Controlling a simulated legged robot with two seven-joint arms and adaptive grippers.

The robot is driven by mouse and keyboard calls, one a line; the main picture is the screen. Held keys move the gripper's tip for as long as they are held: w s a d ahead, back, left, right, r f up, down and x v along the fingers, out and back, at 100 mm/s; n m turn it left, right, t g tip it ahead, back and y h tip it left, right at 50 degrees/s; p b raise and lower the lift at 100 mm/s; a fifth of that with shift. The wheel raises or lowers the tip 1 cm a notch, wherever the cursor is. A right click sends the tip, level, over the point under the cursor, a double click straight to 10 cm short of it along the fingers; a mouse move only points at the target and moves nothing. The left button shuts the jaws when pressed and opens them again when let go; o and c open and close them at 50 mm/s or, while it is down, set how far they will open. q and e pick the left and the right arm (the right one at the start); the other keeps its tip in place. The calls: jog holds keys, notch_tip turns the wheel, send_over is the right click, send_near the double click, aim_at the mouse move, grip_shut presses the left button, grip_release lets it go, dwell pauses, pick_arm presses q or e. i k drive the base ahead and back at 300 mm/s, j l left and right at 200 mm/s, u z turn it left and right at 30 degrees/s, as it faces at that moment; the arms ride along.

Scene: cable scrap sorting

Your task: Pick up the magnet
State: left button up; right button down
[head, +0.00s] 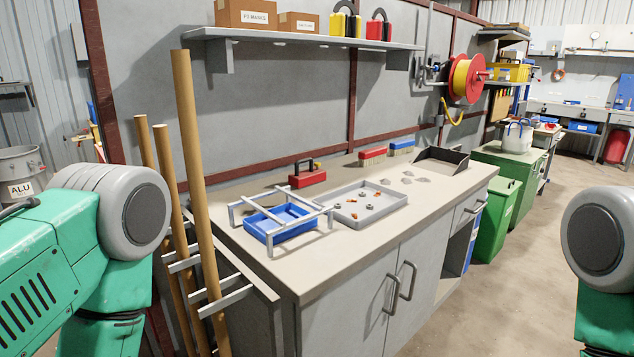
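A red block with a dark arched handle, which looks like the magnet (308,175), stands upright on the workbench (418,219) near the wall. Upper parts of my two green and grey arms show at the left and right picture edges. Neither gripper is in view.
A blue tray (262,226) sits within a raised metal frame (270,247). A grey tray (390,192) holds small metal and copper-coloured pieces. Brushes (373,156) and a dark scoop-like tray (441,161) lie behind. Tall tubes (190,180) stand at the bench's left end.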

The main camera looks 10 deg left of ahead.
aim_at(299, 180)
jog(key=i+l, duration=0.2)
jog(key=l, duration=0.15)
jog(key=i+l+u, duration=0.1)
jog(key=l, duration=0.25)
jog(key=i+l, duration=0.2)
jog(key=l, duration=0.2)
jog(key=i+l, duration=0.2)
jog(key=l, duration=0.15)
jog(key=u, duration=0.05)
